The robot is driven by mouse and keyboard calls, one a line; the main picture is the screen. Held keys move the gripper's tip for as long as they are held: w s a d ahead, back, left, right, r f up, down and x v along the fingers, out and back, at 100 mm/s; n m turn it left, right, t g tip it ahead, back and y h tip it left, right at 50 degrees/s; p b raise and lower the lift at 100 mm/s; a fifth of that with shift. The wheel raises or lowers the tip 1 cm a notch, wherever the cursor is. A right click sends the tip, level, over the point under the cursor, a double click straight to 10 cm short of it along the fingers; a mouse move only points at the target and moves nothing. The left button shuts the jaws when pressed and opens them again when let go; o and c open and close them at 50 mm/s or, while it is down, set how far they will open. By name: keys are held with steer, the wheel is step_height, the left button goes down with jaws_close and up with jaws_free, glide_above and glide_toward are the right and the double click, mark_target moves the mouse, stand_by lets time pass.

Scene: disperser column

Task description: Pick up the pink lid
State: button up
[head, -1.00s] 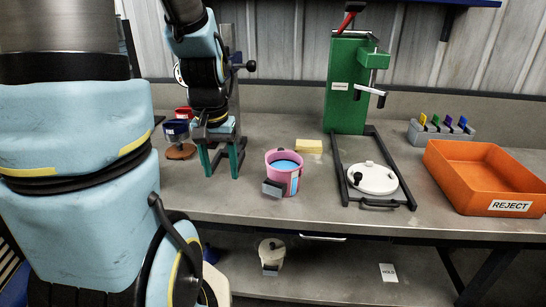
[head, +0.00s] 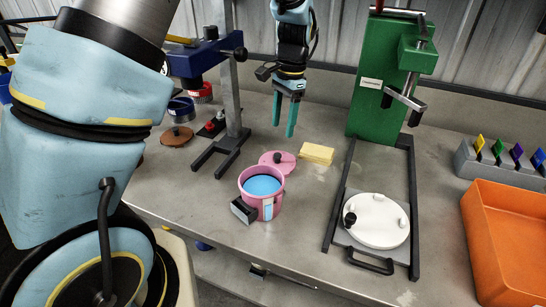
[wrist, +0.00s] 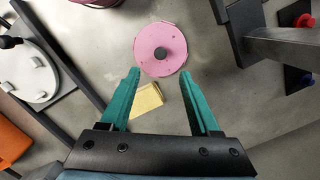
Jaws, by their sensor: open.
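The pink lid (head: 272,163) is a flat disc with a dark knob. It lies on the bench just behind the pink pot (head: 261,194), which holds blue liquid. In the wrist view the lid (wrist: 161,49) lies flat beyond the fingertips, midway between them in line. My gripper (head: 284,127) has teal fingers pointing down, above the bench and behind the lid. In the wrist view my gripper (wrist: 161,72) is open and empty, apart from the lid.
A yellow sponge (head: 317,153) lies right of the lid. A blue disperser stand (head: 227,140) is on the left. A green press (head: 384,90) with a white round plate (head: 377,222) stands right. An orange bin (head: 505,240) is far right.

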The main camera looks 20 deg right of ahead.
mark_target(277, 154)
steer(key=f+p, duration=0.1)
steer(key=f, duration=0.2)
steer(key=a+f+p, duration=0.1)
steer(key=f, duration=0.5)
steer(key=shift+s+a+p, duration=0.15)
steer(key=shift+a+p, duration=0.05)
steer(key=shift+p, duration=0.2)
jaws_close()
